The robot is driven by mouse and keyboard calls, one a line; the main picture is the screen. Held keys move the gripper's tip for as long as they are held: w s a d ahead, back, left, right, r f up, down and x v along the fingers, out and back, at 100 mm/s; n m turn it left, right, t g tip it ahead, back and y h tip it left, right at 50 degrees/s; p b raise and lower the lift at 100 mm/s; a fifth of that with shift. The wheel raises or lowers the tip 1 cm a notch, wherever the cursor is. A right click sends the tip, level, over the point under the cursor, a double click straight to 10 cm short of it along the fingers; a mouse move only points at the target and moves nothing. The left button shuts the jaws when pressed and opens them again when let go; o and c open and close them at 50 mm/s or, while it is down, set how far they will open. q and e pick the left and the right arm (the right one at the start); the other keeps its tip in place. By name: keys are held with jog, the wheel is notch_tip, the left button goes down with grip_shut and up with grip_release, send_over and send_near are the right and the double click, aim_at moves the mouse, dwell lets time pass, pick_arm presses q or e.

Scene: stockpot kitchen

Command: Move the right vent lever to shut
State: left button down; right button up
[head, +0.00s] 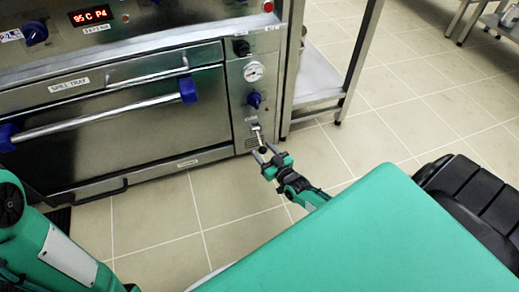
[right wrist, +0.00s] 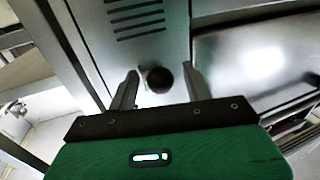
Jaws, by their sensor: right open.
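The right vent lever (head: 257,134) is a short metal lever with a black ball knob, low on the narrow steel panel at the oven's right side. My right gripper (head: 264,152) is open at the lever's lower end. In the right wrist view the black knob (right wrist: 159,80) lies between the two open fingers of my right gripper (right wrist: 161,74), with no clear contact on either side. The lever's shaft is mostly hidden behind the knob there. My left arm shows at the lower left, but its gripper is out of view.
The oven door's bar handle (head: 100,126) with blue ends runs left of the panel. A dial gauge (head: 253,71) and a blue knob (head: 254,99) sit above the lever. A steel rack (head: 318,75) stands to the right. The tiled floor (head: 400,110) is mostly clear.

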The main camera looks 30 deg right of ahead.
jog(key=shift+w+f, duration=0.15)
jog(key=shift+w, duration=0.6)
jog(key=shift+w+b, duration=0.4)
jog(key=shift+w, duration=0.3)
jog(key=shift+c, duration=0.2)
